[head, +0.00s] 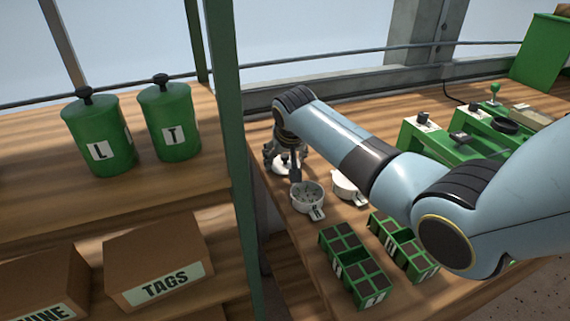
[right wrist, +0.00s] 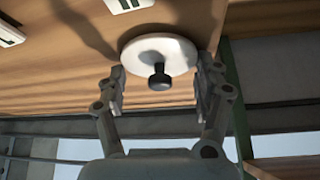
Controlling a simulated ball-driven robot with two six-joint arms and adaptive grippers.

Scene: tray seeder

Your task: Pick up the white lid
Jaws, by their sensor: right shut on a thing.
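The white lid (right wrist: 178,50) is a round disc with a dark knob (right wrist: 158,78) at its middle. In the head view the lid (head: 283,168) shows under my right gripper (head: 284,155), near the left edge of the wooden bench. In the right wrist view the two fingers of my right gripper (right wrist: 160,82) stand on either side of the lid, shut on its rim. I cannot tell whether the lid touches the bench top. My left gripper is not in view.
Green seed trays (head: 355,265) and (head: 405,247) lie nearer. A green machine (head: 440,145) stands right. A green shelf post (head: 228,120) rises left, by canisters (head: 97,135) and a TAGS box (head: 160,255).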

